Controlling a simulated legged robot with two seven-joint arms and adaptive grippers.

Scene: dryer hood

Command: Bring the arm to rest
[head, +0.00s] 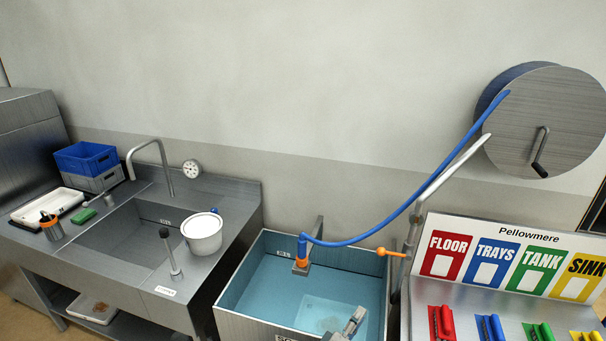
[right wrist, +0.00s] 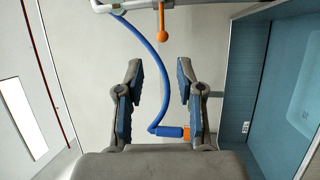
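My right gripper (head: 347,325) shows at the bottom of the head view, above the tank of blue-green water (head: 262,282). In the right wrist view its two fingers (right wrist: 160,100) stand apart with nothing held between them. A blue hose (head: 405,205) droops from the wall reel (head: 548,120) to the tank. Its blue end with an orange tip (head: 301,262) hangs at the tank's far side. In the right wrist view the hose (right wrist: 158,70) appears beyond the fingers, its end partly hidden by the right finger. My left gripper is not in view.
An orange-handled lever (head: 392,253) sits on a pipe at the tank's right. A white pot (head: 203,233) stands on the steel sink counter (head: 238,205). Right is a signed rack (head: 515,258) with coloured items. The wall area above the tank's left is clear.

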